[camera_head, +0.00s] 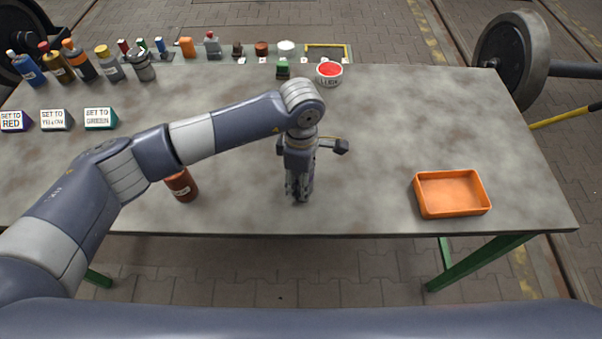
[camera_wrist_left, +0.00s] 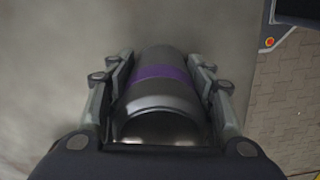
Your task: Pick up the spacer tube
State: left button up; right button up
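My left gripper (camera_head: 299,196) points down over the front middle of the table (camera_head: 390,130). In the left wrist view, a dark grey tube (camera_wrist_left: 158,97) with a purple band and an open near end lies between the fingers of my left gripper (camera_wrist_left: 160,88). Both finger pads sit flush against its sides, with no gap that I can see. In the head view the tube is hidden by the gripper. Whether it touches the table is not clear. My right gripper is not in view.
An orange tray (camera_head: 452,212) stands at the right front. A brown-red can (camera_head: 182,187) stands left of my gripper. Sign blocks (camera_head: 101,118) stand at the left; several bottles (camera_head: 110,65) line the back. The right middle is clear.

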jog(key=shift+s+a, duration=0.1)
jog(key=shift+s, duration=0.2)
pick_arm(q)
jog(key=shift+r, duration=0.15)
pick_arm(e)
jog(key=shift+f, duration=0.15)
